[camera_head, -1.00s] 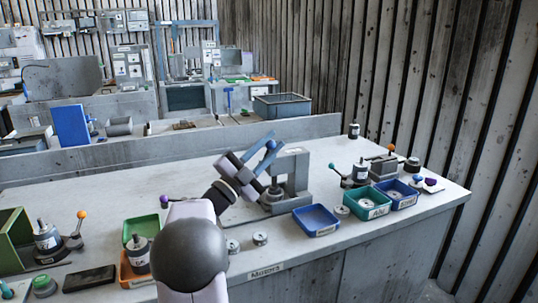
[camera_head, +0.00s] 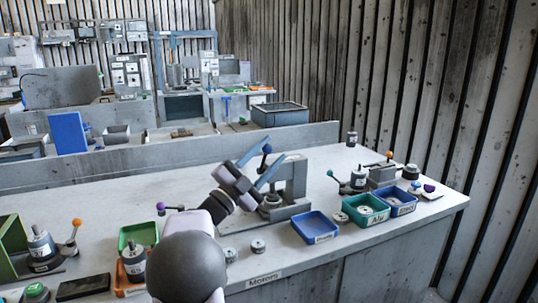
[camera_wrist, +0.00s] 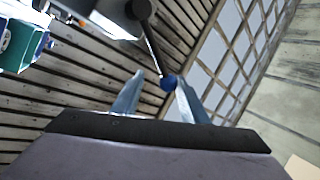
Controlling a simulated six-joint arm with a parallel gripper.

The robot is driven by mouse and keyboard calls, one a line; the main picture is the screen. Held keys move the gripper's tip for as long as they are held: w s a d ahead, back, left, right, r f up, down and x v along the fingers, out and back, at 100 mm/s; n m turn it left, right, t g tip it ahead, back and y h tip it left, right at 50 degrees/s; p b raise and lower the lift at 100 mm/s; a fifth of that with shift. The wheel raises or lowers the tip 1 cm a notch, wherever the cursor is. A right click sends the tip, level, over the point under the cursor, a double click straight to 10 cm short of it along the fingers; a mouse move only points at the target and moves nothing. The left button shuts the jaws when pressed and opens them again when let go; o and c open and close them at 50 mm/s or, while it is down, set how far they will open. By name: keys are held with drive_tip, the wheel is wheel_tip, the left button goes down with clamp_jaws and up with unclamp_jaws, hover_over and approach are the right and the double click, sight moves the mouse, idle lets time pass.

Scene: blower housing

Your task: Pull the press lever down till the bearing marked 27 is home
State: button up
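The grey press (camera_head: 293,182) stands on the near bench, right of the middle. Its lever ends in a blue ball knob (camera_head: 267,149), raised above the bench. My gripper (camera_head: 276,150) reaches toward the press from the left, its two blue fingers apart around the knob's area. In the wrist view the blue knob (camera_wrist: 168,82) shows on a dark rod near the right fingertip, with a gap to the left finger. I cannot tell if it touches. A round part (camera_head: 271,199) sits low in the press, partly hidden by my gripper; no number is readable.
A blue tray (camera_head: 316,228) lies right of the press, with a green tray (camera_head: 366,210) and another blue tray (camera_head: 402,203) beyond. Small round parts (camera_head: 258,246) lie at the bench's front. A purple-knobbed lever (camera_head: 162,207) stands to the left.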

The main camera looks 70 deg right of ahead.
drive_tip(key=w+a+b, duration=0.1)
drive_tip(key=w+a, duration=0.4)
drive_tip(key=a, duration=0.7)
drive_tip(key=shift+f+b, duration=0.25)
drive_tip(key=shift+b, duration=0.15)
drive_tip(key=shift+w, duration=0.1)
